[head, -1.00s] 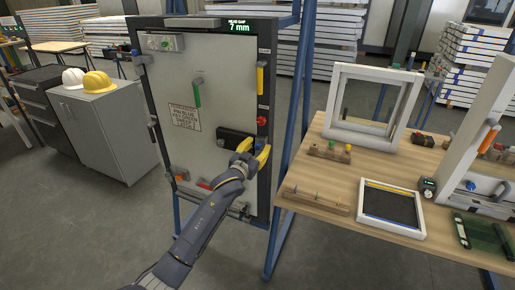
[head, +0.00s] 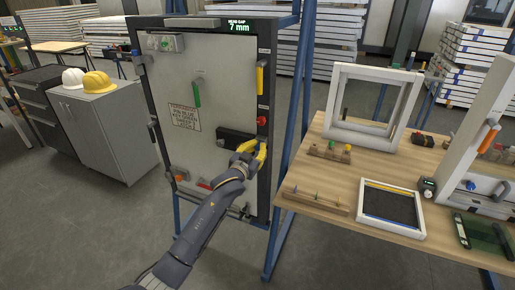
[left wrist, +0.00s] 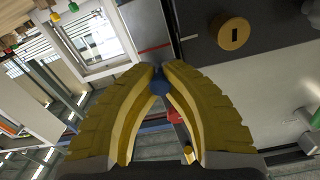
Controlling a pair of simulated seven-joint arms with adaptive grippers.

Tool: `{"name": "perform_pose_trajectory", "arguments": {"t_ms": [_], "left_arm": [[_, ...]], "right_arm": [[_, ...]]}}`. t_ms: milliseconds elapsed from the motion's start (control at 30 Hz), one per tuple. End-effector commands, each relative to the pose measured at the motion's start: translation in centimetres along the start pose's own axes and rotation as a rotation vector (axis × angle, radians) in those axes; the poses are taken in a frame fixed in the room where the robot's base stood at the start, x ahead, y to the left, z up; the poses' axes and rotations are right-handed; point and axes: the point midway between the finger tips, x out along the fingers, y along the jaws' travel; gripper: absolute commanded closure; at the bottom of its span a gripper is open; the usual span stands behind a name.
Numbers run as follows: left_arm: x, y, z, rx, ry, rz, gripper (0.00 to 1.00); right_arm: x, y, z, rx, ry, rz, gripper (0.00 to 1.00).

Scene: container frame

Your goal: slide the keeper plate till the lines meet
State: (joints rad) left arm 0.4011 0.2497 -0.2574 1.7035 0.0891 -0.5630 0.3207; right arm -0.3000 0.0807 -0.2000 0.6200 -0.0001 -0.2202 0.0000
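The door panel (head: 215,95) stands upright in a dark frame, with a gap readout (head: 239,26) reading 7 mm. My left gripper (head: 260,152) is at the frame's right edge, beside the black lock box (head: 235,139). In the left wrist view its yellow fingers (left wrist: 159,72) close around a small blue knob (left wrist: 160,85), which sits between the tips. The keeper plate's outline is largely hidden by the fingers. A thin red line (left wrist: 153,48) crosses the grey strip beyond the tips; I cannot tell whether it meets another line. My right gripper is not in view.
A red knob (head: 262,121) and a yellow handle (head: 260,80) sit above the gripper on the frame. A green handle (head: 197,94) is on the door. A wooden bench (head: 300,222) with frames and small parts stands close on the right.

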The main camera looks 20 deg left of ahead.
Motion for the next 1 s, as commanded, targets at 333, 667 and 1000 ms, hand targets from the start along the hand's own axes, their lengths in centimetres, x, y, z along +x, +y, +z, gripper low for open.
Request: {"name": "perform_pose_trajectory", "arguments": {"t_ms": [333,667,1000], "left_arm": [[-0.01,0.0,0.2,0.0,-0.001,-0.001,0.87],[-0.01,0.0,0.17,0.0,0.0,0.0,0.56],[-0.91,0.02,0.17,0.0,0.0,0.0,0.56]], "right_arm": [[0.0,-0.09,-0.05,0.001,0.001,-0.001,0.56],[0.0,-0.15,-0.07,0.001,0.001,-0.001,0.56],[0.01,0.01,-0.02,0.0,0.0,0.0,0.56]]}}
